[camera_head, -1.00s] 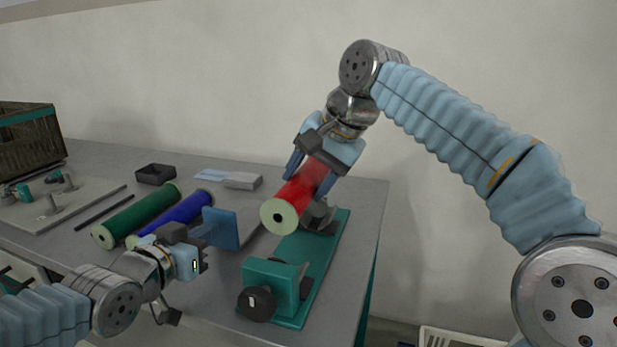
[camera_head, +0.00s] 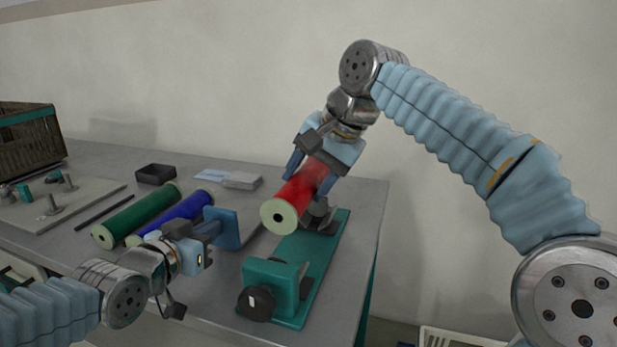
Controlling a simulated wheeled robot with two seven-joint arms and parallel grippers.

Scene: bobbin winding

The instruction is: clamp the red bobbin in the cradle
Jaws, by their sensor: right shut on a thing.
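The red bobbin (camera_head: 300,186) has pale end discs and a dark centre hole facing me. My right gripper (camera_head: 317,172) is shut around its far part and holds it tilted above the cradle. The cradle (camera_head: 318,246) is a green base with a grey support at its far end, partly hidden by the bobbin, and a green block with a black knob (camera_head: 256,303) at its near end. I cannot tell whether the bobbin touches the far support.
A green bobbin (camera_head: 137,216) and a blue bobbin (camera_head: 182,213) lie to the left on the grey table (camera_head: 110,158). Behind them are a black tray (camera_head: 156,174) and a pale box (camera_head: 242,180). A basket (camera_head: 30,137) and a board with fittings (camera_head: 85,203) are far left.

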